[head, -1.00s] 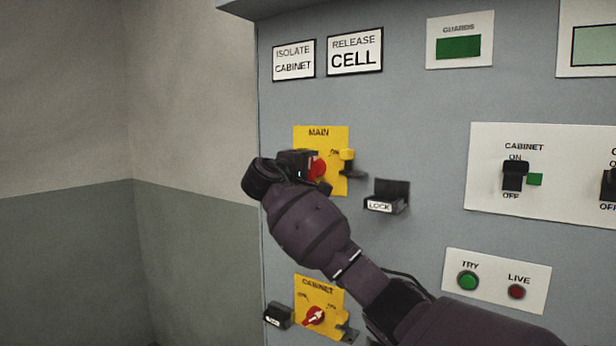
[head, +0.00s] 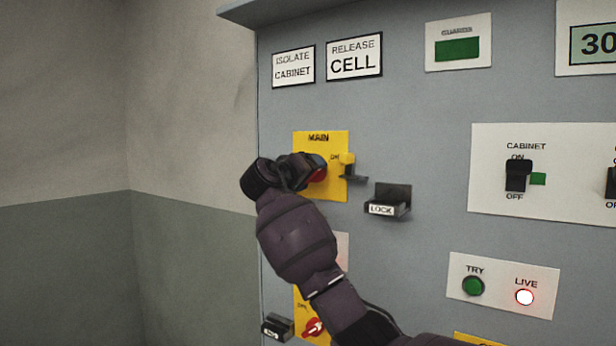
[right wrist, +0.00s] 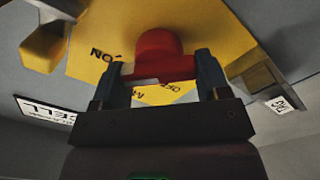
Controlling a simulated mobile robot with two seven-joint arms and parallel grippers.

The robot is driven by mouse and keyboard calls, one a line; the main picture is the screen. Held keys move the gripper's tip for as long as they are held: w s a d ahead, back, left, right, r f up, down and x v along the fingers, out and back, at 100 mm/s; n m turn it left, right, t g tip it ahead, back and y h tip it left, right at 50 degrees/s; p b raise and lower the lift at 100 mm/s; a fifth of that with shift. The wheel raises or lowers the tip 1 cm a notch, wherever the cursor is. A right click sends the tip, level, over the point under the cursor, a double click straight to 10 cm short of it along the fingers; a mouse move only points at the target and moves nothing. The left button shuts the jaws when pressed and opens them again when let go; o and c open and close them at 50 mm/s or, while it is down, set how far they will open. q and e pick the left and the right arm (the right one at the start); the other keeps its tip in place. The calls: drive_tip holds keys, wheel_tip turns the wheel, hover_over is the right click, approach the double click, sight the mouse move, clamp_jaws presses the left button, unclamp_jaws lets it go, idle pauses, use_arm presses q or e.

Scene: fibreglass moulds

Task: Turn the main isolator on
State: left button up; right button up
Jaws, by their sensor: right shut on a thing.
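The main isolator is a red knob (head: 319,175) on a yellow plate (head: 335,190) marked MAIN, on the grey panel. My right gripper (head: 313,171) reaches it from below and is shut on the knob. In the right wrist view the gripper (right wrist: 160,74) has one finger on each side of the red knob (right wrist: 158,48). ON and OFF are printed on the plate; in the head view my gripper partly hides the knob and its pointing. The LIVE lamp (head: 524,297) is lit. My left gripper is not in view.
A black LOCK holder (head: 392,203) juts out right of the plate. Below, a second yellow plate with a red knob (head: 313,327) is partly behind my arm. The CABINET switch (head: 517,176) is further right. Free space lies left of the panel.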

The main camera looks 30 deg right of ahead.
drive_tip(key=shift+f, duration=0.1)
idle(0.4)
drive_tip(key=o, duration=0.9)
drive_tip(key=v, duration=1.1)
drive_tip(key=shift+w+b, duration=0.1)
drive_tip(key=shift+b, duration=0.3)
